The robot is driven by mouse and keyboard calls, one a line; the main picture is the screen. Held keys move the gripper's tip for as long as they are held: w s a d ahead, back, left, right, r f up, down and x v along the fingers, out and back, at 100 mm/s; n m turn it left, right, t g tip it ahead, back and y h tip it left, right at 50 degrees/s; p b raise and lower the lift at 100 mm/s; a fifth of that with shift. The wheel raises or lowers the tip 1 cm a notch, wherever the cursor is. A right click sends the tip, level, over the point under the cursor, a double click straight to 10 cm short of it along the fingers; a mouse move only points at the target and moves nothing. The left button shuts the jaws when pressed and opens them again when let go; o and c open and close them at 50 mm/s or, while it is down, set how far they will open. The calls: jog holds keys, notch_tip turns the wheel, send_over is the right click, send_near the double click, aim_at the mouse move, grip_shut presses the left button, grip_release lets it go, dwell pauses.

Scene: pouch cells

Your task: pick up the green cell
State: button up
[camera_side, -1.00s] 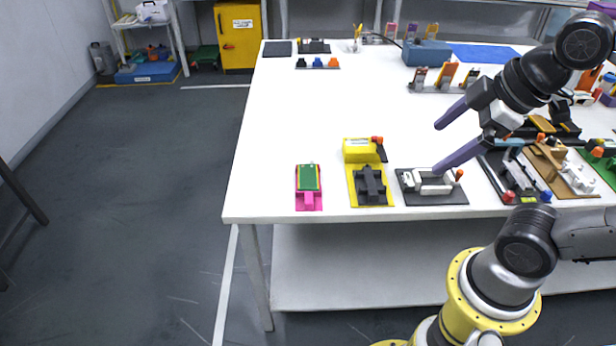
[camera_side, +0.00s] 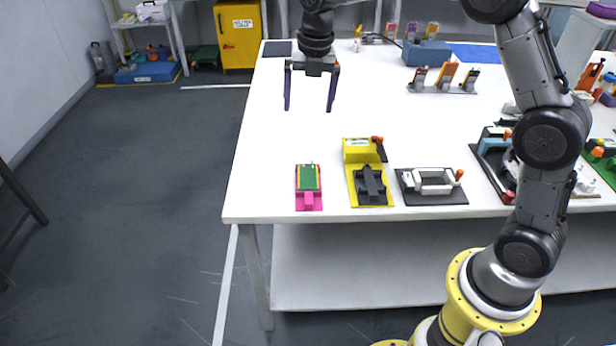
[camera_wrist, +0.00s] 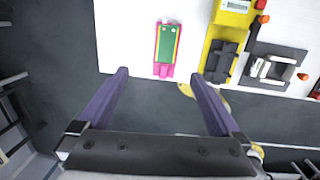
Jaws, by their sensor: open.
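The green cell (camera_side: 308,177) lies flat on a pink holder (camera_side: 311,205) near the front left edge of the white table. In the wrist view the green cell (camera_wrist: 166,43) shows near the top middle, in its pink holder (camera_wrist: 163,70), beyond my fingertips. My gripper (camera_side: 309,108) is open and empty, pointing down above the far left part of the table, behind the cell in the side view. Its two purple fingers also show in the wrist view (camera_wrist: 160,75), spread wide apart. Nothing hides the cell.
A yellow fixture (camera_side: 359,151) with a black clamp stands just right of the pink holder. A dark plate with a white frame (camera_side: 432,182) is further right. The table's left edge (camera_side: 242,150) is close to the holder. The middle of the white table (camera_side: 300,135) is clear.

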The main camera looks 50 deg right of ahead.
jog(key=g, duration=0.1)
send_over(308, 176)
jog(key=f, duration=1.4)
jog(key=shift+w+a+f, duration=0.1)
jog(key=shift+a+f, duration=0.1)
jog(key=shift+f, duration=0.2)
jog(key=shift+d+f, duration=0.15)
jog(key=shift+f, duration=1.4)
jog(key=shift+d+f, duration=0.1)
jog(key=shift+f, duration=1.45)
jog(key=c, duration=1.3)
